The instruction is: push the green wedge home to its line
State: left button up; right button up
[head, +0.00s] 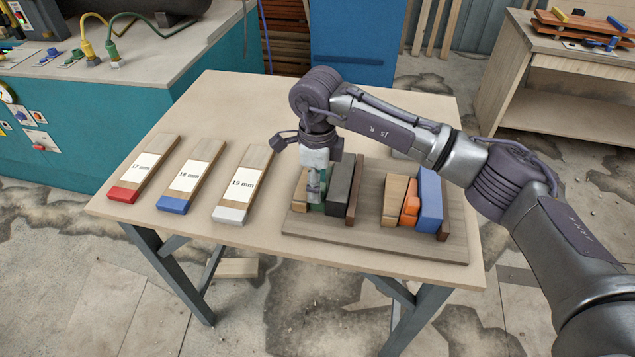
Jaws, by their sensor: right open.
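The green wedge (318,207) shows only as a small patch on the wooden board (375,248), between a pale wooden block (300,192) and a dark grey block (340,188). The rest of it is hidden behind my right gripper, and I cannot make out its line. My right gripper (315,192) points down over the wedge from above, its fingers apart. I cannot tell whether it touches the wedge. My left gripper is not in view.
Beside it on the board stand an orange wedge (409,210), a blue block (430,198) and another pale block (394,200). Brown strips edge both groups. Sticks labelled 17 mm (143,169), 18 mm (190,177) and 19 mm (242,185) lie left. The table's (220,110) back left is clear.

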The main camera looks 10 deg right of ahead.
notch_tip(320, 180, up, 12)
jog(key=shift+f, duration=0.25)
dwell(0.5)
